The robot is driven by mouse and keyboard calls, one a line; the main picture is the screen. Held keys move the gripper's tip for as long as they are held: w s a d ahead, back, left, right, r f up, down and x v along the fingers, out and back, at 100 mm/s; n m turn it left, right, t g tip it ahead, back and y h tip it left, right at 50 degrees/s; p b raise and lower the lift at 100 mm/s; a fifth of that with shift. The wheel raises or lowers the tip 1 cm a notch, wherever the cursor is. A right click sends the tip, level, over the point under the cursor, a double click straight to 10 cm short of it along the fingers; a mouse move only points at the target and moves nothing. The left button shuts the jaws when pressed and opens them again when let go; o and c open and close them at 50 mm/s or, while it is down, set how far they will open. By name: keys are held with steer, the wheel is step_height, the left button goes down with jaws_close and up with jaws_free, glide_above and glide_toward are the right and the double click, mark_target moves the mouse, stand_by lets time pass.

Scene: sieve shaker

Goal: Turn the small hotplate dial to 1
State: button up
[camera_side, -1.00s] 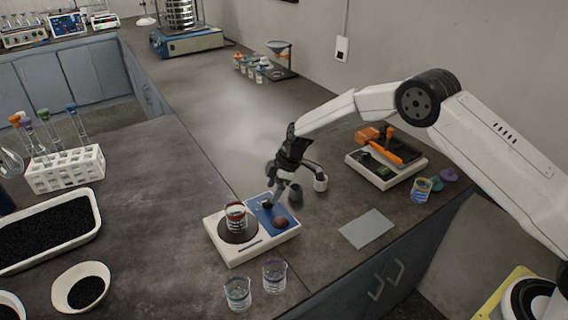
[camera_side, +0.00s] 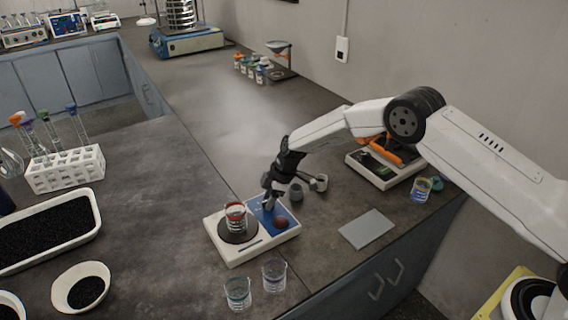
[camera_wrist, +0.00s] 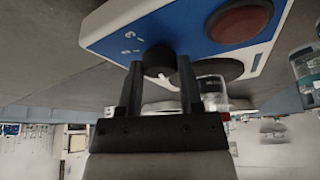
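The small hotplate (camera_side: 235,255) is a white box with a blue control panel (camera_side: 262,212), a round dark plate on its left and a red-brown knob (camera_side: 281,222). A red-banded beaker (camera_side: 236,217) stands on the plate. The black dial (camera_wrist: 158,60) sits on the blue panel in the wrist view, with a white pointer and small white marks beside it. My gripper (camera_side: 268,206) points down at the panel and hides the dial in the side view. In the wrist view its two fingers (camera_wrist: 160,78) stand apart on either side of the dial; I cannot tell if they touch it.
Two small beakers (camera_side: 238,292) stand in front of the hotplate. Small grey cups (camera_side: 296,192) stand just behind my gripper. A flat grey plate (camera_side: 366,229) lies to the right, and a second white device (camera_side: 372,172) stands behind it.

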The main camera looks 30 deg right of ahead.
jaws_close()
steer(key=shift+m, duration=0.3)
steer(key=m, duration=0.2)
steer(key=m+t+h, duration=0.1)
steer(key=m, duration=0.1)
steer(key=shift+s+a+m+t, duration=0.1)
steer(key=shift+m+t, duration=0.2)
steer(key=shift+m+t+h, duration=0.4)
steer(key=shift+m+h, duration=0.4)
steer(key=shift+m, duration=1.6)
steer(key=o, duration=1)
jaws_free()
steer(key=shift+c, duration=0.2)
steer(key=shift+a, duration=0.1)
